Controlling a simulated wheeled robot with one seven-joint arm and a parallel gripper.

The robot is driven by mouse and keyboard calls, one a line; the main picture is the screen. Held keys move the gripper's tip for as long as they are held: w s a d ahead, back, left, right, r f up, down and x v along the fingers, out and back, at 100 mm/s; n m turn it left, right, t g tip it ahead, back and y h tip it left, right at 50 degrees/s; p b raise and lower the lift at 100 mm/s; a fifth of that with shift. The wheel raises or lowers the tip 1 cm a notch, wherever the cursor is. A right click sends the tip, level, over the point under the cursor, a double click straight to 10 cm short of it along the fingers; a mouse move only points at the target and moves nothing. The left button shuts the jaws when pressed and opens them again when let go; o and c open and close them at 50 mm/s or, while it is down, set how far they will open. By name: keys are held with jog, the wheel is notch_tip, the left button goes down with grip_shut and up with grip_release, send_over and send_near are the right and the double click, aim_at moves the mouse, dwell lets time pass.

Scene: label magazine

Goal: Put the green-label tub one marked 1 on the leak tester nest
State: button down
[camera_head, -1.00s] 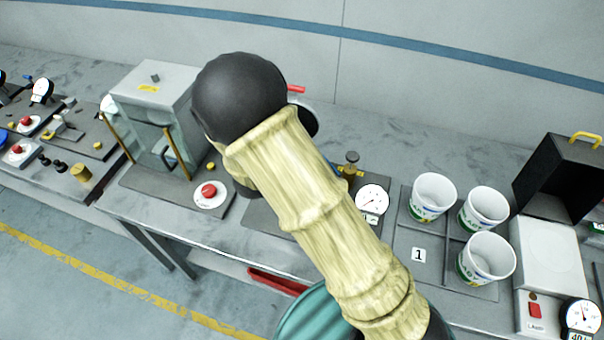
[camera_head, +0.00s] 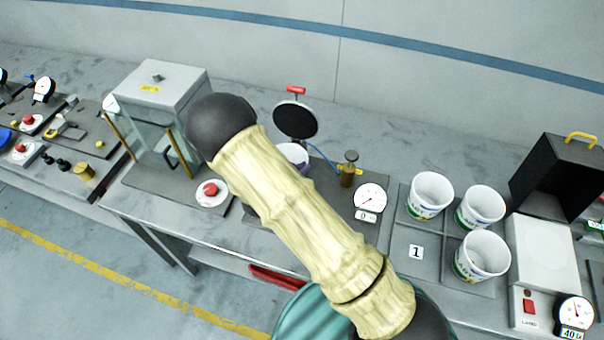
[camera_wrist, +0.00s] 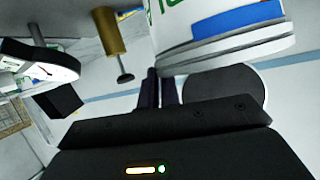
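In the head view, a white tub (camera_head: 294,154) shows partly behind my arm, at the leak tester under its raised round black lid (camera_head: 296,119). My arm hides its lower part and most of the nest, so I cannot tell how it is seated. In the wrist view, a white tub with green and blue print (camera_wrist: 225,30) fills the top right, its rim toward my fingers. My gripper (camera_wrist: 160,88) has two dark fingers close together at that rim. I cannot tell whether they pinch it. The tray square marked 1 (camera_head: 416,252) is empty.
Three white tubs (camera_head: 430,195) stand in the other tray squares at the right. A brass clamp (camera_head: 348,170) and a gauge (camera_head: 370,198) stand beside the tester. A glass-sided box (camera_head: 150,115) is to the left, and a white scale (camera_head: 543,252) is at the far right.

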notch_tip(320, 180, down, 3)
jog(key=shift+r+p, duration=0.1)
jog(key=shift+p, duration=0.3)
jog(key=c, duration=1.6)
grip_release()
jog(key=b+v, duration=0.3)
jog(key=v, duration=0.9)
jog(key=shift+b, duration=0.4)
